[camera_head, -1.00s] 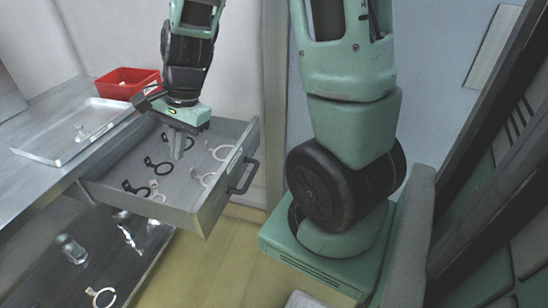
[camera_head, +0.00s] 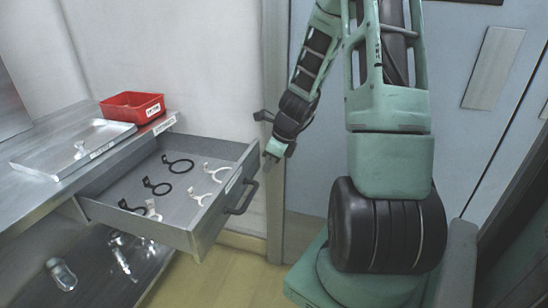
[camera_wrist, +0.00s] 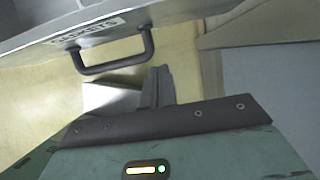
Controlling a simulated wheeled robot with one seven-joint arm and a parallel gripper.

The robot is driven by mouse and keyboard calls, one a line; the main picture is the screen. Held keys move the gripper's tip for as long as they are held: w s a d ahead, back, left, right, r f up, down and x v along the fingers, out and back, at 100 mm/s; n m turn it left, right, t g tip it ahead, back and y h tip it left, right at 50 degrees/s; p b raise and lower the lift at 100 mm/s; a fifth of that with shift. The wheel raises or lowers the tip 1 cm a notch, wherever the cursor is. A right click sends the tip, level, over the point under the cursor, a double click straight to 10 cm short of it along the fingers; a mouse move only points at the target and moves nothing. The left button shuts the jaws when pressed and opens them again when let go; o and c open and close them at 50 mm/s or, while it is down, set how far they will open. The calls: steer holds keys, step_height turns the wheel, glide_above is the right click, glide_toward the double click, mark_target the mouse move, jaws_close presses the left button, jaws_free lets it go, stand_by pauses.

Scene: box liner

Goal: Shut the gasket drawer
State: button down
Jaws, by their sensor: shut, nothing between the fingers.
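The gasket drawer (camera_head: 180,222) stands pulled out from the steel bench, with several black and white ring gaskets lying in it. Its dark bar handle (camera_head: 241,197) is on the front face. In the wrist view the handle (camera_wrist: 115,62) hangs below a label reading GASKETS (camera_wrist: 88,31). My gripper (camera_head: 268,163) is outside the drawer, just beyond the far end of its front panel. In the wrist view its shut, empty fingers (camera_wrist: 160,85) are close to the handle's right end in the picture; I cannot tell whether they touch it.
A red bin (camera_head: 132,106) and a shallow metal tray (camera_head: 40,160) stand on the bench (camera_head: 50,205). A lower shelf (camera_head: 95,270) holds glass pieces. A wall post (camera_head: 274,200) stands close behind my gripper. Yellow floor is free before the drawer.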

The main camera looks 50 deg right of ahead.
mark_target(252, 168)
steer(key=shift+w+a+f+p, duration=0.1)
steer(key=shift+w+a+f, duration=0.2)
steer(key=shift+w+f, duration=0.35)
steer(key=shift+w+a+f+p, duration=0.15)
steer(key=shift+w+a+f, duration=0.15)
steer(key=shift+w, duration=0.7)
steer(key=shift+w+a+f+p, duration=0.1)
steer(key=shift+w+a+f, duration=0.2)
steer(key=shift+w+f, duration=0.35)
steer(key=shift+w+r, duration=0.15)
